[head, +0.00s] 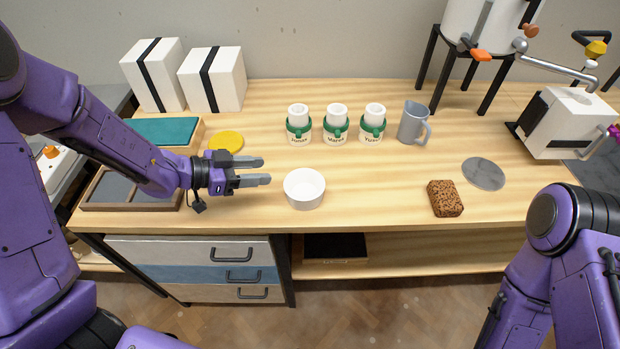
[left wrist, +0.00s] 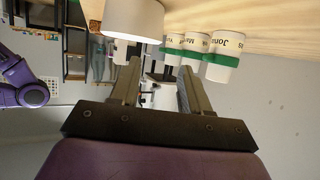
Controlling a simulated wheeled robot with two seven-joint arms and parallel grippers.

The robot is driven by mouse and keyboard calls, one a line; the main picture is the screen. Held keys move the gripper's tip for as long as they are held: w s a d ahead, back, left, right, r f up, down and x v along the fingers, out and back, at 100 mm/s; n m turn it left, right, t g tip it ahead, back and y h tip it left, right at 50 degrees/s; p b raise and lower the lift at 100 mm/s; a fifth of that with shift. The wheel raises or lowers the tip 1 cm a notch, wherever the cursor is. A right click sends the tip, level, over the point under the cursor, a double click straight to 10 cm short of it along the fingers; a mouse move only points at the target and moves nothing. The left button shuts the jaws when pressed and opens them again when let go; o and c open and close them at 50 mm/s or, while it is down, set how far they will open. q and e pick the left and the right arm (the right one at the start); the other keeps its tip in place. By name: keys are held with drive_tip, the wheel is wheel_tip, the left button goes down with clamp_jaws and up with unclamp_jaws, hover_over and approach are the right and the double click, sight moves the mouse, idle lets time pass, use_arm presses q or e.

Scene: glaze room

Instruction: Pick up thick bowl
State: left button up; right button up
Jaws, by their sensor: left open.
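The thick bowl (head: 304,188) is white, round and upright on the wooden table near its front edge. My left gripper (head: 268,171) is open and empty, just left of the bowl, with its fingers pointing right toward it. In the left wrist view the bowl (left wrist: 134,18) shows at the top, beyond the open fingertips (left wrist: 160,68), not between them. My right gripper is not in view; only part of my right arm shows at the lower right.
Several labelled white cups with green bands (head: 336,124) stand behind the bowl. A grey mug (head: 414,122) is right of them. A brown sponge (head: 445,198) and a grey disc (head: 484,174) lie to the right. A yellow disc (head: 226,141) lies behind my left gripper.

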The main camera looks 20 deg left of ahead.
sight(303, 170)
use_arm(q)
drive_tip(key=x, duration=0.9)
drive_tip(key=shift+d, duration=0.5)
clamp_jaws()
